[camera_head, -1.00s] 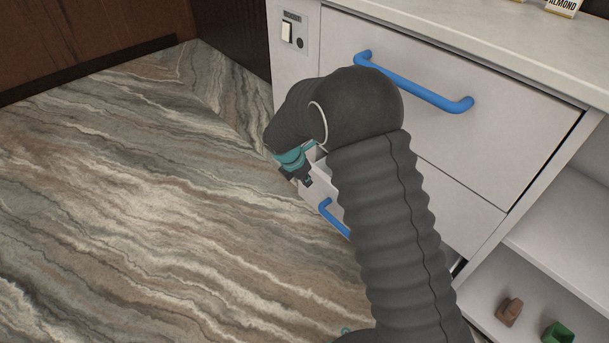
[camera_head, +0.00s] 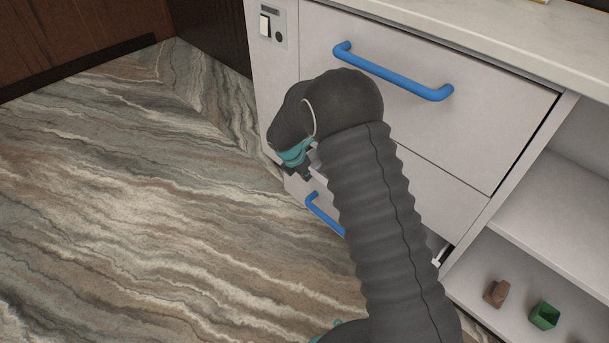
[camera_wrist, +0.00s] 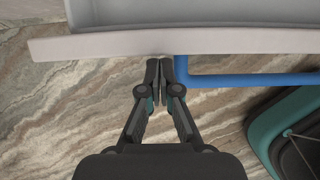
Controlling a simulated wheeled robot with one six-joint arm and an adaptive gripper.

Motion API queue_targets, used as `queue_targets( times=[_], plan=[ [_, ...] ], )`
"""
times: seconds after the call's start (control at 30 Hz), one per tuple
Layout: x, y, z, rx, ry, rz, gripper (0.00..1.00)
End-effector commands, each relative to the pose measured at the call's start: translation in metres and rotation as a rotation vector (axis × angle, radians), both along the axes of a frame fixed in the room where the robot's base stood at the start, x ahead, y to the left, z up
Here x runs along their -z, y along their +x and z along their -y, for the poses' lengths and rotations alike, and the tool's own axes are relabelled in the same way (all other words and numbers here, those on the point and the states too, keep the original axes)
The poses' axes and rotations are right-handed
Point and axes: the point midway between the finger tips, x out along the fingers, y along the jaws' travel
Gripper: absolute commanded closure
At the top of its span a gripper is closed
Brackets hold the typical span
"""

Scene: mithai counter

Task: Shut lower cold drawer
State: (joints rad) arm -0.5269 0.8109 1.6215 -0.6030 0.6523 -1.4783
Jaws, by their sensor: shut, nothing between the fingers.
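The lower cold drawer shows in the wrist view as a pale front edge (camera_wrist: 110,45) with part of the tray inside above it. It stands at least partly open. Its blue bar handle (camera_wrist: 250,80) runs to the right, and the handle also shows low in the head view (camera_head: 312,203). My gripper (camera_wrist: 160,64) is shut and empty, its fingertips at the drawer's front edge, just left of the handle's near end. I cannot tell whether they touch. In the head view my arm hides much of the drawer.
The upper drawer (camera_head: 480,125) is closed, with its own blue handle (camera_head: 395,75). Right of it is an open shelf (camera_head: 560,200) with a brown item (camera_head: 497,293) and a green container (camera_head: 544,315). The marbled floor (camera_head: 130,210) on the left is clear.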

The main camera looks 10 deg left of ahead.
Motion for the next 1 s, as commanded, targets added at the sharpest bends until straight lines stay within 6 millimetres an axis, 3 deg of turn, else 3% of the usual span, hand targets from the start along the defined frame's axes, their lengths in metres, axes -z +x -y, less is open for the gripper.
queue_targets(
  times=[0.4, 0.8, 1.0],
  plan=[
    [-0.002, 0.039, 0.032, 0.003, 0.000, 0.001, 1.00],
    [0.000, 0.036, 0.027, -0.001, -0.001, 0.001, 1.00],
    [0.000, 0.021, 0.010, -0.003, -0.001, 0.001, 1.00]
  ],
)
